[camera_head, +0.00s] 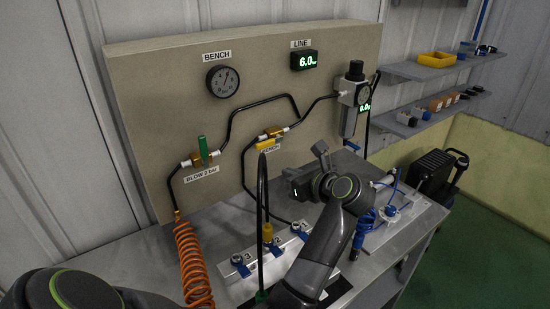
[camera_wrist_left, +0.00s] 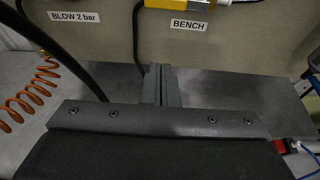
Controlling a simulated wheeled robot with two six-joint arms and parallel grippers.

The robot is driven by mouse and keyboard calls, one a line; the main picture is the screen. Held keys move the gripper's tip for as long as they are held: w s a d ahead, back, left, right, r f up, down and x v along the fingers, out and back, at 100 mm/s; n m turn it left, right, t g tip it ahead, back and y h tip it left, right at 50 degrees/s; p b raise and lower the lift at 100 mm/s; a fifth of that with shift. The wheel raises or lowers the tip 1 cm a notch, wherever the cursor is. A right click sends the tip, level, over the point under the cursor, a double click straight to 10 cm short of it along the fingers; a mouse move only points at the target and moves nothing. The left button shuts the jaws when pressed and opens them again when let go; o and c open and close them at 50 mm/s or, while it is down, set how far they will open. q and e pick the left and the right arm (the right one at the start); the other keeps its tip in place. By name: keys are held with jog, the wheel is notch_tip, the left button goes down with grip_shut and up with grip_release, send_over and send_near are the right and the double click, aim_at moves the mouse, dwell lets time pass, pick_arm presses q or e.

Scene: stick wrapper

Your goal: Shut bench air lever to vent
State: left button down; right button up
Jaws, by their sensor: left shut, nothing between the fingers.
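The bench valve has a yellow lever (camera_head: 267,143) lying roughly along its pipe on the upright panel. The BENCH label below it is partly hidden behind a black hose in the head view. In the left wrist view the yellow lever (camera_wrist_left: 180,4) is cut off by the top edge, above the BENCH label (camera_wrist_left: 189,25). My left gripper (camera_head: 291,175) is in front of the panel, below and right of the lever; its fingers (camera_wrist_left: 160,85) are shut and empty, apart from the lever. The round bench gauge (camera_head: 222,81) has its needle off to the upper right. My right gripper is out of view.
A green lever (camera_head: 202,149) stands upright on the BLOW 2 bar valve to the left. An orange coiled hose (camera_head: 193,265) and a black hose (camera_head: 261,200) rise nearby. A regulator (camera_head: 353,100) hangs right.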

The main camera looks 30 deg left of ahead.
aim_at(265, 144)
pick_arm(q)
jog(key=w+a+p, duration=0.3)
jog(key=a+p, duration=0.4)
jog(key=a, duration=0.1)
jog(key=shift+w+a+r, duration=0.25)
jog(key=shift+a+r, duration=0.1)
jog(key=shift+r, duration=0.05)
jog(key=shift+w, duration=0.1)
